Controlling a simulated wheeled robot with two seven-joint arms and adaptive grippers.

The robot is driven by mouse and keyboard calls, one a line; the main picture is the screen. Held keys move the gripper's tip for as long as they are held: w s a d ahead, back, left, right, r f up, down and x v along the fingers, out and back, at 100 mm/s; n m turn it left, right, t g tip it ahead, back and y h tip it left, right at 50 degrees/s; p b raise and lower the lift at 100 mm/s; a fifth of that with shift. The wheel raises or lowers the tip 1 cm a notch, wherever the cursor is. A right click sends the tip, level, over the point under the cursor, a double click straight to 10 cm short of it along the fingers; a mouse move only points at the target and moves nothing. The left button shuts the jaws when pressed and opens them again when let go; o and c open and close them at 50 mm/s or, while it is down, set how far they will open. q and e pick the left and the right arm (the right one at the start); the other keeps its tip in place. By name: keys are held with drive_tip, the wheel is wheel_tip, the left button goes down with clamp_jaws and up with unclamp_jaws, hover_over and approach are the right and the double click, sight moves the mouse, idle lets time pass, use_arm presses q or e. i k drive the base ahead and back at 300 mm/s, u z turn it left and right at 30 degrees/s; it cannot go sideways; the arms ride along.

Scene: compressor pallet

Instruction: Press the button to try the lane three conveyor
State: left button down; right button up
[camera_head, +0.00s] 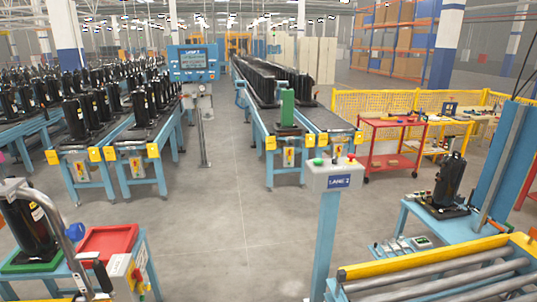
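A grey control box (336,173) stands on a blue post (326,240) right of centre, near me. Its blue label (339,181) reads "LANE" with a digit too small to read surely. A green button (318,162) sits on its top left and a red button (351,157) on its top right. Behind it a blue conveyor (262,118) runs away from me, carrying a row of black compressors (268,80). A green block (287,107) stands near its front end. Neither of my grippers is in view.
Roller conveyor (440,275) with yellow rail fills the lower right. A blue table (420,212) there holds a black compressor (450,180). At lower left are a red tray (108,242) and a curved grey handle (48,210). The grey floor (235,240) in the middle is clear.

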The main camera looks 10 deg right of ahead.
sight(318, 161)
drive_tip(key=i, duration=2.8)
drive_tip(key=z, duration=1.25)
drive_tip(key=i, duration=0.5)
